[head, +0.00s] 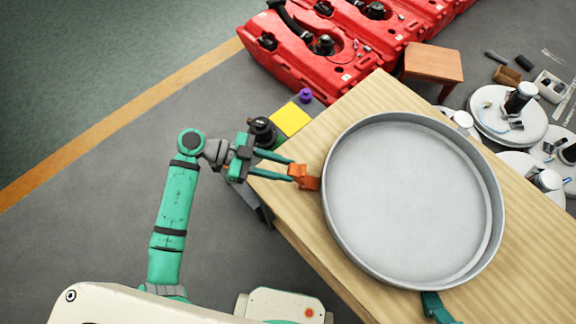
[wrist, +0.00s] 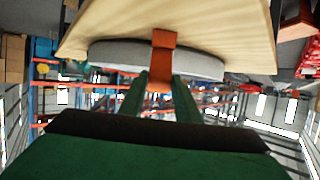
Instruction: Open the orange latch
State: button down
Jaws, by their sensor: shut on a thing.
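The orange latch (head: 304,177) sits at the left rim of a large round grey metal pan (head: 415,200) on a wooden table. My gripper (head: 292,170) reaches in from the left, and its green fingers are shut on the latch's outer end. In the wrist view the orange latch (wrist: 163,62) runs from the pan's side (wrist: 205,64) down between my two fingers (wrist: 160,95). The exact contact of the fingertips is partly hidden there.
The wooden table (head: 350,110) carries the pan. A green latch (head: 436,306) sits at the pan's lower rim. Red tanks (head: 320,50), a small wooden stool (head: 432,64) and a yellow block (head: 291,119) stand behind. White discs with metal parts (head: 508,115) lie at right. Grey floor is open at left.

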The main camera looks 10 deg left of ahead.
jog(key=shift+s+a+f, duration=0.1)
jog(key=shift+a+f, duration=0.3)
jog(key=shift+f, duration=0.25)
jog(key=shift+s+a+f, duration=0.1)
jog(key=shift+a+f, duration=0.25)
jog(key=shift+f, duration=0.35)
jog(key=c, duration=1.3)
grip_release()
jog(key=shift+c, duration=0.2)
jog(key=shift+w, duration=0.1)
jog(key=shift+a+r, duration=0.15)
jog(key=shift+r, duration=0.05)
jog(key=v, duration=1)
jog(key=shift+a, duration=0.2)
jog(key=shift+a, duration=0.1)
